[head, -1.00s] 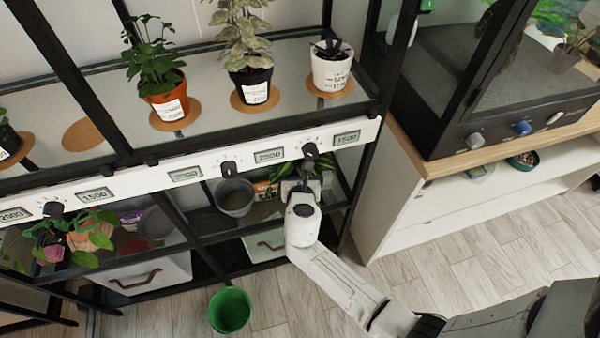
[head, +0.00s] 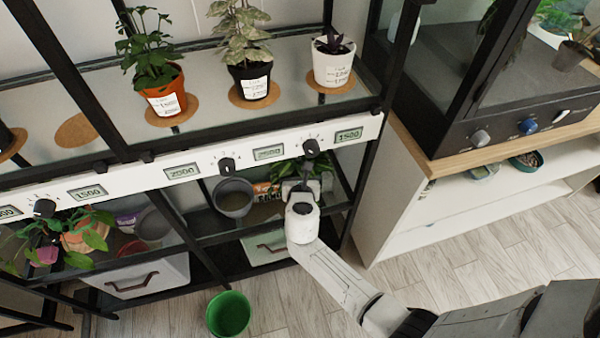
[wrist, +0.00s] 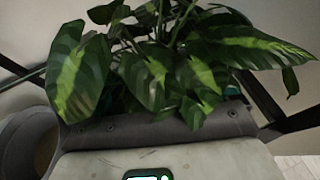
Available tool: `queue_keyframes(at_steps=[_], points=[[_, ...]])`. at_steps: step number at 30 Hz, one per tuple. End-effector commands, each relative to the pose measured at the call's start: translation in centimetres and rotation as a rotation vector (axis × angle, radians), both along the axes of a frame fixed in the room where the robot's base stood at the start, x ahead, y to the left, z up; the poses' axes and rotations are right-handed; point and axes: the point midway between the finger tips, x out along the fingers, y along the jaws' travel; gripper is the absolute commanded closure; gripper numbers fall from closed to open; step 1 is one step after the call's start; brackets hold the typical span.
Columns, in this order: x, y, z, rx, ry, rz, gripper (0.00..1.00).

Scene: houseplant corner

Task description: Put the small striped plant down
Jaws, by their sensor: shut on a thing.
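The small striped plant (wrist: 165,65) fills the upper part of the wrist view, with broad dark green leaves striped light green. Some of its leaves (head: 316,168) show in the head view on the lower shelf level, behind the white control rail. My gripper (head: 302,188) reaches in under the rail and is shut on the plant. Its fingers and the plant's pot are mostly hidden by the leaves and by my wrist. I cannot tell whether the pot touches the shelf.
A grey pot (head: 233,197) stands close left of my gripper. The white rail (head: 215,160) with knobs and displays runs just above it. Black rack posts flank the bay. Three potted plants stand on cork mats on the upper glass shelf. A green bucket (head: 229,314) is on the floor.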

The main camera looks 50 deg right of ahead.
Motion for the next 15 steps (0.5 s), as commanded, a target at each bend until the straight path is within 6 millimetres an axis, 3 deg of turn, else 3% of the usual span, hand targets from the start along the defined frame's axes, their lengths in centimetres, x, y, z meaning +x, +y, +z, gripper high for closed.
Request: queue_keyframes(at_steps=[2,3,6,15], points=[[0.04,0.01,-0.29,-0.001,-0.001,0.001,0.49],[0.02,0.01,-0.21,0.0,0.0,0.0,0.1],[0.02,0.01,-0.19,0.0,0.0,0.0,0.01],[0.01,0.0,0.16,0.0,0.0,0.0,0.0]])
